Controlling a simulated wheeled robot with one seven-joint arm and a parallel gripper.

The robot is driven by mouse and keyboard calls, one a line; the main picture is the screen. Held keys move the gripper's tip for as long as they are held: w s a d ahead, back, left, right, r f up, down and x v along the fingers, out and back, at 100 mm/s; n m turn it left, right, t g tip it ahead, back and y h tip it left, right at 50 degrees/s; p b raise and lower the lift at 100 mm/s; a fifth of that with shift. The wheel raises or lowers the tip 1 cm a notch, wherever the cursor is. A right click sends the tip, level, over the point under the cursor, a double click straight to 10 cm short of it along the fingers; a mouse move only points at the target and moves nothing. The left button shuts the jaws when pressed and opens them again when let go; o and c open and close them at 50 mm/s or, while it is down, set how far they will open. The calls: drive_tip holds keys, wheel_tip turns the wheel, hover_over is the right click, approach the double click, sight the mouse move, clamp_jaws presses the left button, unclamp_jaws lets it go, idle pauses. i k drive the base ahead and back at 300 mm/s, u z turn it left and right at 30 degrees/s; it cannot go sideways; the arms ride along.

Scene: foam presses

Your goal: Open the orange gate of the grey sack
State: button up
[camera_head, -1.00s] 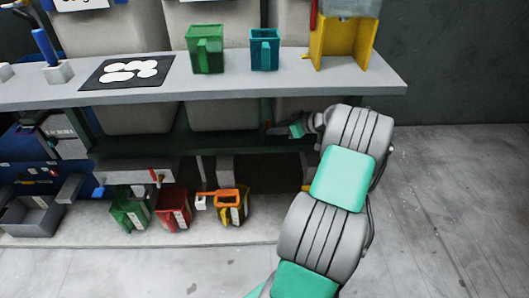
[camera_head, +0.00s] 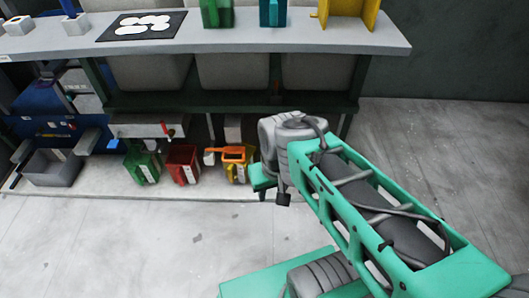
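Three large grey sacks, the left one (camera_head: 150,73), the middle one (camera_head: 233,71) and the right one (camera_head: 318,72), show behind and below the bench top. I cannot tell which one the task means. An orange piece with a pale end (camera_head: 236,152) shows at the top of a yellow container (camera_head: 237,172) on the floor; whether it is the gate is unclear. My gripper (camera_head: 272,190) is just right of the orange piece in the picture, low and pointing down. My wrist partly hides it, and its fingers are too small to read. No contact shows.
The grey bench top (camera_head: 250,40) carries a green container (camera_head: 217,13), a teal container (camera_head: 273,12) and a yellow stand (camera_head: 348,14). Below are a green bin (camera_head: 143,165), a red bin (camera_head: 183,163) and a grey tray (camera_head: 52,167). The floor in front is clear.

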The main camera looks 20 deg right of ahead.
sight(230, 149)
drive_tip(key=z, duration=0.65)
drive_tip(key=i, duration=0.4)
drive_tip(key=u, duration=1.8)
drive_tip(key=i, duration=0.45)
drive_tip(key=z, duration=0.05)
